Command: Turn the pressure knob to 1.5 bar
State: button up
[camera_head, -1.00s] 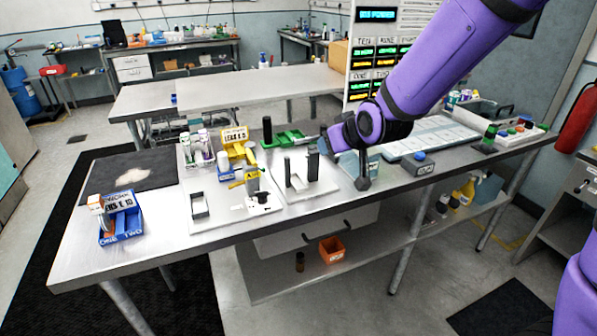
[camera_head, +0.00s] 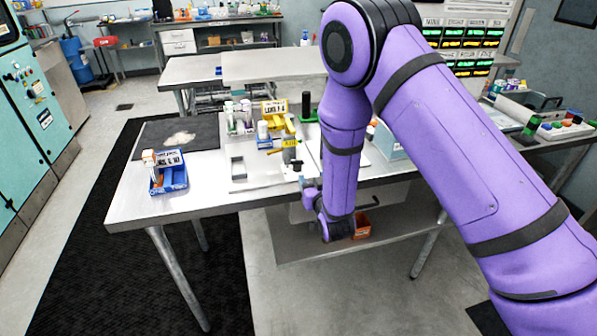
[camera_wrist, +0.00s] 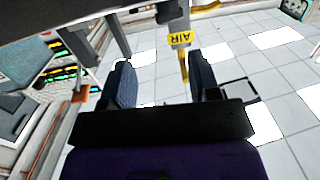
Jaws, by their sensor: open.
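The yellow AIR label (camera_head: 290,143) marks a small upright fixture on the white plate of the bench in the head view; it also shows upside down in the wrist view, as an AIR tag (camera_wrist: 180,38) on a yellow post. A small dark part (camera_head: 297,165), perhaps the pressure knob, sits below the label; its dial and setting are too small to read. My gripper (camera_wrist: 161,60) is open, with nothing between its two dark fingers. The AIR tag appears beyond the fingers, towards the right one. In the head view my wrist hangs at the bench's front edge.
A blue bin (camera_head: 171,180) stands on the bench's left end. A tube rack (camera_head: 239,118) and a yellow bin (camera_head: 276,113) are behind the AIR fixture. An orange bin (camera_head: 363,227) is on the lower shelf. My arm hides the bench's middle right.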

aim_at(298, 167)
jog(key=shift+t+y, duration=0.3)
jog(key=shift+t, duration=0.1)
jog(key=w+a, duration=0.1)
jog(key=w, duration=0.2)
jog(key=w+a+f, duration=0.1)
jog(key=w, duration=0.2)
jog(key=w+a+f, duration=0.1)
jog(key=w+a, duration=0.1)
jog(key=shift+w+a, duration=0.1)
jog(key=shift+w, duration=0.3)
jog(key=shift+c, duration=0.2)
jog(key=c, duration=0.6)
jog(key=shift+c, duration=0.2)
